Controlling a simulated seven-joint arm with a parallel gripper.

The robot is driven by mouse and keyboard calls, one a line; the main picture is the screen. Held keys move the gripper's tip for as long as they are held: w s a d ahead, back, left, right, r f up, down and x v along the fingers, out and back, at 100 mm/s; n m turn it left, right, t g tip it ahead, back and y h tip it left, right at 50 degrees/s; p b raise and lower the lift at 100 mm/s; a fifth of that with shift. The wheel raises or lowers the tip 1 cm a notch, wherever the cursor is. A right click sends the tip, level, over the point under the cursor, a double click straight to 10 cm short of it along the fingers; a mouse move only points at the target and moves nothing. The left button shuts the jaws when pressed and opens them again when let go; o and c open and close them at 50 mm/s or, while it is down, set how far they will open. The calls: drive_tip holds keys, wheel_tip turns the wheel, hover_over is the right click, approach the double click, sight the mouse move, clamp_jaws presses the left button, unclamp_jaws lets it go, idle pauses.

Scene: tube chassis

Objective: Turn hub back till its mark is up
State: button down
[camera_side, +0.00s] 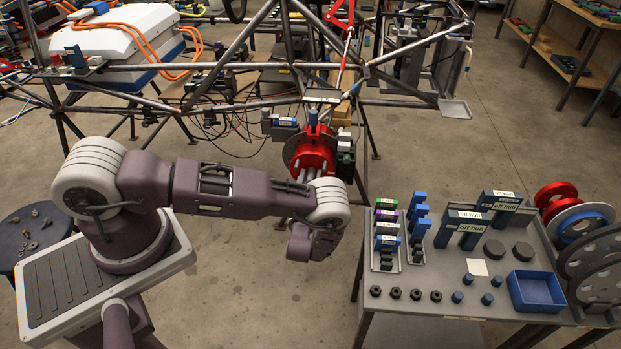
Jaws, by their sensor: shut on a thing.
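The red hub (311,151) sits on the chassis's near corner, in front of a dark round disc (292,151). Pale studs stick out of its face toward me. My gripper (317,181) is at the lower front of the hub, shut on it; my wrist covers most of the jaws. A blue piece (313,117) stands upright at the top of the hub. I cannot make out the hub's mark or which way it points.
Chassis tubes (240,104) and loose cables surround the hub. A grey bench (456,294) at right holds labelled stands, nuts, a blue tray (536,291) and discs. A small round table (38,238) with loose parts is at left. The floor between is clear.

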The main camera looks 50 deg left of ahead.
drive_tip(key=shift+n, duration=0.3)
drive_tip(key=shift+n, duration=1.9)
drive_tip(key=shift+s+a+f+n, duration=0.1)
drive_tip(key=shift+n, duration=4.2)
drive_tip(key=shift+f+n, duration=0.1)
drive_tip(key=shift+n, duration=2.2)
drive_tip(key=c, duration=1)
unclamp_jaws()
